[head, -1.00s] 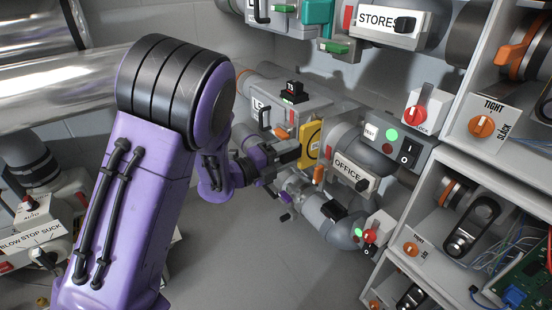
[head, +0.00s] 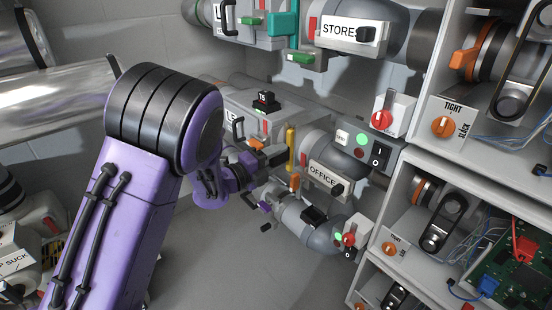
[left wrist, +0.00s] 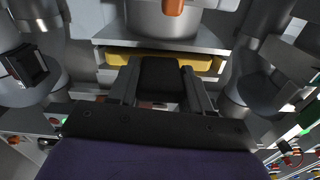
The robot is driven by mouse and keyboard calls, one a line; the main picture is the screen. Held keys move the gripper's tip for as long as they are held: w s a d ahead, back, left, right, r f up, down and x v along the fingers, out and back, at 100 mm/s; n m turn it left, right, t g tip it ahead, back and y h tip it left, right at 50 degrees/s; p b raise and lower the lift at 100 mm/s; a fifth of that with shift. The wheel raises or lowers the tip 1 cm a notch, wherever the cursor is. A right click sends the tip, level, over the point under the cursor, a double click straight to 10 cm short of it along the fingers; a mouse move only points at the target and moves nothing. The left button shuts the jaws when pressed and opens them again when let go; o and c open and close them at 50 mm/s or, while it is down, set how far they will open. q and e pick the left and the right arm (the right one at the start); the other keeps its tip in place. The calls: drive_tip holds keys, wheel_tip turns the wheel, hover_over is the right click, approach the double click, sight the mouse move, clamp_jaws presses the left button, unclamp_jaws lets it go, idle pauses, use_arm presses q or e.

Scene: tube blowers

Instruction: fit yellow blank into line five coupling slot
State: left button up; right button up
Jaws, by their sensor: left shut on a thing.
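The yellow blank (head: 291,148) shows almost edge-on in the head view, as a thin upright strip beside the OFFICE pipe unit (head: 325,176). My left gripper (head: 276,158) is at its left side, shut on it. In the left wrist view, the gripper's fingers (left wrist: 160,85) close around a black block, with the yellow blank (left wrist: 118,59) showing on both sides beyond it. The yellow lies along the underside of a grey flange (left wrist: 210,44), between grey plates. I cannot tell how deep it sits in the slot. My right gripper is not in view.
The STORES unit (head: 346,32) is above. A switch panel (head: 372,147) and shelves with orange knobs (head: 444,127) are to the right. A lower grey pipe (head: 310,222) runs close beneath.

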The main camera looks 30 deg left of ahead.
use_arm(q)
drive_tip(key=shift+w, duration=0.1)
drive_tip(key=o, duration=1.3)
drive_tip(key=v, duration=1)
drive_tip(key=shift+s+a, duration=0.1)
drive_tip(key=shift+s, duration=0.15)
